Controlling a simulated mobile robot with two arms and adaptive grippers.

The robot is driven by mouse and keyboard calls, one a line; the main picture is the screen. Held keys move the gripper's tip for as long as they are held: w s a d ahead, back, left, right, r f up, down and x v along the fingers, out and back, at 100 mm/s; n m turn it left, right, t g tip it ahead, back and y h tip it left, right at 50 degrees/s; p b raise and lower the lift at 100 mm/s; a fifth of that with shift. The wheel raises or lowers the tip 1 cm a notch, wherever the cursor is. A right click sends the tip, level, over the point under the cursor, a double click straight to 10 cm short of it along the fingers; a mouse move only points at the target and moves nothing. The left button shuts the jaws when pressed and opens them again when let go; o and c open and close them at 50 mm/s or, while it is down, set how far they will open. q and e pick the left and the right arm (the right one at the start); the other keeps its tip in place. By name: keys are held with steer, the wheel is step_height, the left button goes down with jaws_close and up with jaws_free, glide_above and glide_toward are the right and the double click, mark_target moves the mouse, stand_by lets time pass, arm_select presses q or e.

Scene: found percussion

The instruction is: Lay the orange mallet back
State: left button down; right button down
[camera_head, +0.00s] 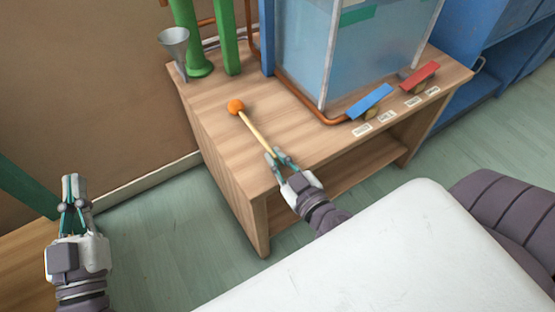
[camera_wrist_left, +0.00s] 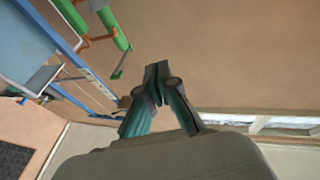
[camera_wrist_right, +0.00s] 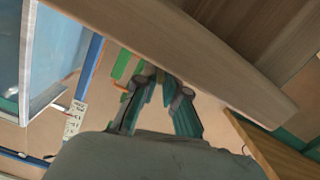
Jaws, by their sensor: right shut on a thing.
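The orange mallet has a round orange head (camera_head: 235,107) and a pale wooden stick (camera_head: 257,133). It shows in the head view over the near left part of the wooden bench top (camera_head: 222,128), head pointing to the back left. I cannot tell whether the head touches the wood. My right gripper (camera_head: 279,156) is shut on the stick's near end, at the bench's front edge. In the right wrist view its fingers (camera_wrist_right: 160,82) show, but the mallet cannot be made out. My left gripper (camera_head: 71,180) is shut and empty, away to the left of the bench.
A metal funnel (camera_head: 175,42) and green tubes (camera_head: 196,55) stand at the back left of the bench. A clear tank (camera_head: 335,60) with a copper pipe (camera_head: 305,103) stands behind. Blue (camera_head: 371,101) and red (camera_head: 419,75) pieces lie at right. Wood around the mallet is clear.

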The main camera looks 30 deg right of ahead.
steer(key=c, duration=1.2)
jaws_free()
steer(key=shift+c, duration=0.2)
